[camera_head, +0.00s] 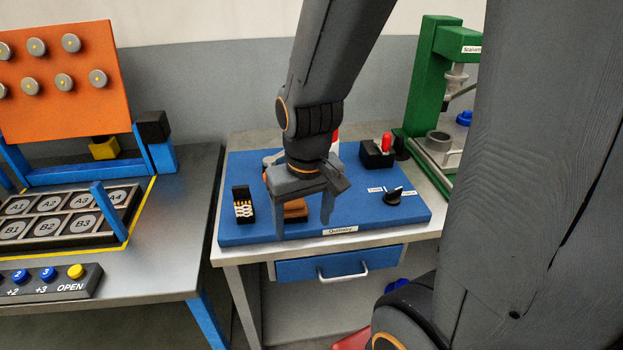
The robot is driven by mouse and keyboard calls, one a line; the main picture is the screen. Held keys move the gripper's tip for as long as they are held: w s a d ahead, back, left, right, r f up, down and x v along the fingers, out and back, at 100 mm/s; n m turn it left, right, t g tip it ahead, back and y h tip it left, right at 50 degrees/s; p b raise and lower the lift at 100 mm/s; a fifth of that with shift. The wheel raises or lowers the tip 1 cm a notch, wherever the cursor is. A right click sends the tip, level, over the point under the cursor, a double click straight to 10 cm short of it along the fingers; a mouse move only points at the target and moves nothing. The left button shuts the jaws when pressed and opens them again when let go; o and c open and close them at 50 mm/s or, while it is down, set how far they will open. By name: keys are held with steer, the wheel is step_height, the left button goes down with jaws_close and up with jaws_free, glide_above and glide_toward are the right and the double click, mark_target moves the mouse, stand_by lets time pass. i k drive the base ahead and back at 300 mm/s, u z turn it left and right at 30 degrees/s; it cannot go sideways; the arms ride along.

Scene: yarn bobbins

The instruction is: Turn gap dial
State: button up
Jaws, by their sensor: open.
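A black dial (392,197) sits on the right part of the blue board (350,217), with small white labels beside it that are too small to read. I take it to be the gap dial. My gripper (303,217) points down over the middle of the board, to the left of the dial and apart from it. Its two fingers are spread. A brown block (296,212) shows between and behind the fingers; I cannot tell whether they touch it. My wrist hides part of the board's back.
A black holder with pale pieces (243,208) stands left of my gripper. A black box with a red lever (377,152) is at the back right. A green press (428,75) stands farther right. A blue drawer (337,266) is below. The left bench holds an orange panel (60,85).

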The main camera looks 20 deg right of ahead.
mark_target(392, 197)
steer(key=z, duration=1.05)
steer(key=k, duration=0.1)
steer(key=z, duration=0.6)
